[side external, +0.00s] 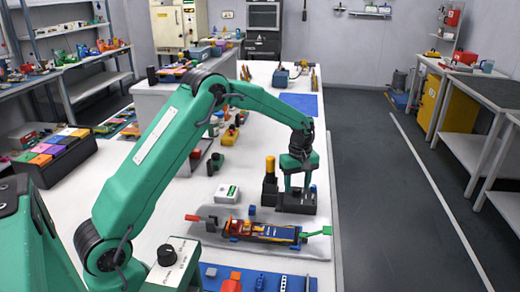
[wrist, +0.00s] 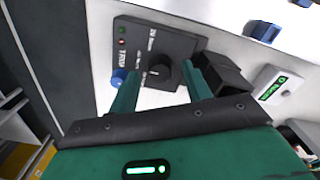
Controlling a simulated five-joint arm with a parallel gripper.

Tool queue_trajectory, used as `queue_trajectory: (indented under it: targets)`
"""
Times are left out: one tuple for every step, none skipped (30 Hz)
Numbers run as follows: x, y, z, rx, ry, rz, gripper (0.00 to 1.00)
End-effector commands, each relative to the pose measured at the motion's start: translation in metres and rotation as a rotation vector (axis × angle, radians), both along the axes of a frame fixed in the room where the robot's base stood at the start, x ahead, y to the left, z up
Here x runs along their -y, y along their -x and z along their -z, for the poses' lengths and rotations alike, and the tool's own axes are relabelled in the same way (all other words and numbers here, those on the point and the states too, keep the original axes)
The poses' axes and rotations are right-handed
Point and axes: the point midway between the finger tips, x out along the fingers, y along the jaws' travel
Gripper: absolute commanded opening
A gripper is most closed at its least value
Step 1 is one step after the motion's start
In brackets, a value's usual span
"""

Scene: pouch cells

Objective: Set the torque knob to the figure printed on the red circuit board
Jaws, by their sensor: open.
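In the wrist view a round black knob (wrist: 158,73) with a pale pointer mark sits on a dark grey panel (wrist: 150,40) with small white lettering, too blurred to read. My gripper (wrist: 163,76) is open, its green fingers to the left and right of the knob with gaps; contact is not visible. In the side view my gripper (side external: 297,188) points down at the dark box (side external: 296,205), and the fingers hide the knob. A long assembly (side external: 270,233) with red, yellow and blue parts lies nearby. I cannot pick out a red circuit board or its figure for certain.
A pale mat (side external: 310,248) lies under the assembly. A black stand with a yellow top (side external: 270,168) is close left of my gripper, and a white box with a green label (side external: 227,192) farther left. Another black knob (side external: 167,255) sits on a foreground box.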

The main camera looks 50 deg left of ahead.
Motion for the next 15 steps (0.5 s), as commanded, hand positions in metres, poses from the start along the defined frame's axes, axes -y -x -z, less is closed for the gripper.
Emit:
queue_trajectory:
  targets:
    - [0.0001, 0.0004, 0.0042, -0.002, 0.000, 0.000, 0.49]
    - [0.0001, 0.0004, 0.0057, -0.002, 0.000, 0.000, 0.49]
    - [0.0000, 0.0003, 0.0073, -0.001, 0.001, 0.000, 0.49]
    - [0.0000, 0.0002, 0.0081, -0.001, 0.000, 0.000, 0.49]
    - [-0.0001, 0.0002, 0.0087, 0.000, 0.000, 0.000, 0.49]
    - [0.0000, 0.0001, 0.0092, 0.000, 0.000, 0.000, 0.49]
    - [0.0000, 0.0001, 0.0094, 0.000, 0.000, 0.000, 0.49]
    - [0.0000, 0.0001, 0.0095, 0.000, 0.000, 0.000, 0.49]
    - [0.0000, 0.0001, 0.0094, 0.000, 0.000, 0.000, 0.49]
    - [0.0000, 0.0001, 0.0094, 0.000, 0.000, 0.000, 0.49]
    - [0.0000, 0.0001, 0.0093, 0.000, 0.000, 0.000, 0.49]
    - [0.0000, 0.0001, 0.0093, 0.000, 0.000, 0.000, 0.49]
    - [0.0001, 0.0001, 0.0093, 0.000, 0.000, 0.000, 0.49]
    - [0.0001, 0.0001, 0.0092, 0.000, 0.000, 0.000, 0.43]
    - [0.0001, 0.0001, 0.0092, 0.000, 0.000, 0.000, 0.35]
